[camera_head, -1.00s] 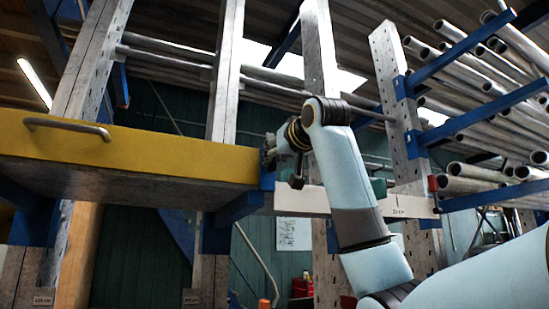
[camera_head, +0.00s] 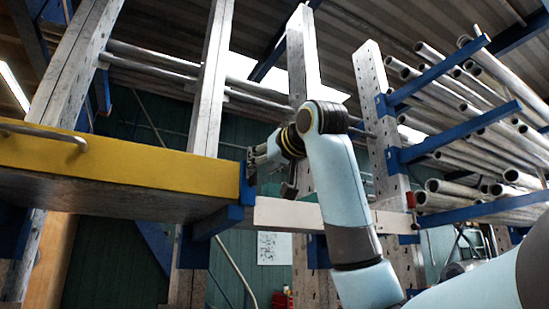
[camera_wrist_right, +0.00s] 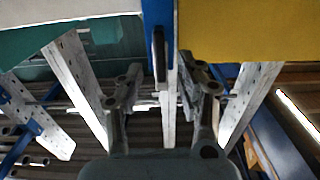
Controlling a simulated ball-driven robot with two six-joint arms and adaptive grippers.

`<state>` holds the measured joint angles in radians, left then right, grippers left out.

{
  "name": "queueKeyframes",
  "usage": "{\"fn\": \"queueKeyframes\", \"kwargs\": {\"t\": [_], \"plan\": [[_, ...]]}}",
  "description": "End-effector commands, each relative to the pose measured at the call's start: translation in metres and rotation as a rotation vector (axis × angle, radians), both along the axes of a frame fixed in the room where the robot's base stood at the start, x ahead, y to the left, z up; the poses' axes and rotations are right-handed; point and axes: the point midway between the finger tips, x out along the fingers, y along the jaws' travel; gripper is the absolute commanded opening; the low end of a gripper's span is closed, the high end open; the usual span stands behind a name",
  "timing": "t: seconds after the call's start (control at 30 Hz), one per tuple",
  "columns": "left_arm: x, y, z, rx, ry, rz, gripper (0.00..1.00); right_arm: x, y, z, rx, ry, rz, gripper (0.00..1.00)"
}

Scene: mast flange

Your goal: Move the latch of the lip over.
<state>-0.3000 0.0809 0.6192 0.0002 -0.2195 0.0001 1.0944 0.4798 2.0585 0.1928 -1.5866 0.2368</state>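The yellow lip (camera_head: 120,160) runs along the shelf front, with a metal handle bar (camera_head: 50,131) on its left part. A blue end bracket (camera_head: 247,184) closes its right end. In the right wrist view the yellow lip (camera_wrist_right: 235,30) lies at upper right, beside the blue strip (camera_wrist_right: 157,12). A dark narrow piece (camera_wrist_right: 159,58), which looks like the latch, sits at the strip's lower end. My right gripper (camera_head: 254,160) is just above and beside the bracket. In the wrist view its open fingers (camera_wrist_right: 158,84) stand either side below the dark piece; contact cannot be told.
Perforated uprights (camera_head: 302,90) stand behind my arm. Blue rack arms (camera_head: 462,130) with several metal pipes (camera_head: 455,196) are at right. A pale beam (camera_head: 290,214) continues right of the bracket. Open space lies below it.

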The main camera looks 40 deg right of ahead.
Motion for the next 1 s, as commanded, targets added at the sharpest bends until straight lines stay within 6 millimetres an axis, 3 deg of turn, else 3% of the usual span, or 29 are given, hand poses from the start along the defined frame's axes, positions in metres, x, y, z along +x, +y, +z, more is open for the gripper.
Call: {"fn": "queueKeyframes", "kwargs": {"t": [0.2, 0.4, 1.0], "plan": [[0.0, -0.001, 0.0, -0.001, 0.0, 0.0, 0.4, -0.046, 0.011, 0.0, -0.003, -0.001, 0.0, 0.37], [0.0, -0.001, 0.0, -0.001, 0.0, 0.0, 0.4, -0.068, 0.017, 0.0, 0.0, 0.001, 0.001, 0.37], [0.001, -0.001, 0.0, -0.001, 0.0, 0.0, 0.4, -0.072, 0.018, -0.001, 0.0, 0.002, 0.001, 0.37]]}}
